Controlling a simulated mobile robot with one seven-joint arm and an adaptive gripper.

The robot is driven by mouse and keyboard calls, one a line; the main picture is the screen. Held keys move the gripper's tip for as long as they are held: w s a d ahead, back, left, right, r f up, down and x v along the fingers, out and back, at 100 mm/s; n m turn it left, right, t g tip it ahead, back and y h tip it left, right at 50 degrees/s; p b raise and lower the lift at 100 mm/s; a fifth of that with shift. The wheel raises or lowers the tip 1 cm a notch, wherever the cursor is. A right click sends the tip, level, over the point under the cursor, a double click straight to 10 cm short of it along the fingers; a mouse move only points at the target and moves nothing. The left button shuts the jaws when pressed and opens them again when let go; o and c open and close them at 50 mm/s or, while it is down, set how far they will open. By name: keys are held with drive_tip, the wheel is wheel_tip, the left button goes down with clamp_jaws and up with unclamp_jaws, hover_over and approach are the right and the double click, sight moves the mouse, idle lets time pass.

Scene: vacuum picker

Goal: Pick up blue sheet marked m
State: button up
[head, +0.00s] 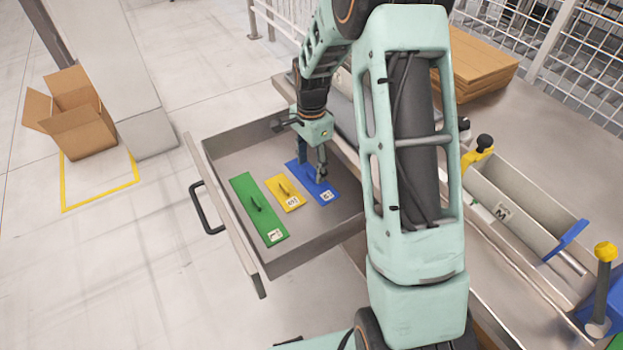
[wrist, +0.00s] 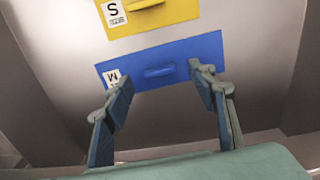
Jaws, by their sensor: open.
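The blue sheet (head: 317,189) lies in an open grey drawer, at the right of the three sheets there. In the wrist view the blue sheet (wrist: 190,53) shows a raised handle (wrist: 160,71) in its middle and a white label marked M (wrist: 113,78) at its left end. My gripper (head: 313,174) is over the blue sheet in the head view and hides part of it. In the wrist view my gripper (wrist: 159,92) is open, with one finger to each side of the handle and nothing between them.
A yellow sheet (head: 283,188) marked S and a green sheet (head: 258,205) lie to the left in the same drawer (head: 292,262). The drawer's walls and front surround them. A workbench (head: 490,275) stands to the right. An open cardboard box (head: 82,135) is on the floor at left.

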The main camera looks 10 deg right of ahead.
sight(311, 177)
wheel_tip(311, 177, down, 2)
drive_tip(key=shift+f, duration=0.2)
drive_tip(key=shift+c, duration=0.6)
drive_tip(key=c, duration=1)
drive_tip(key=shift+r, duration=0.1)
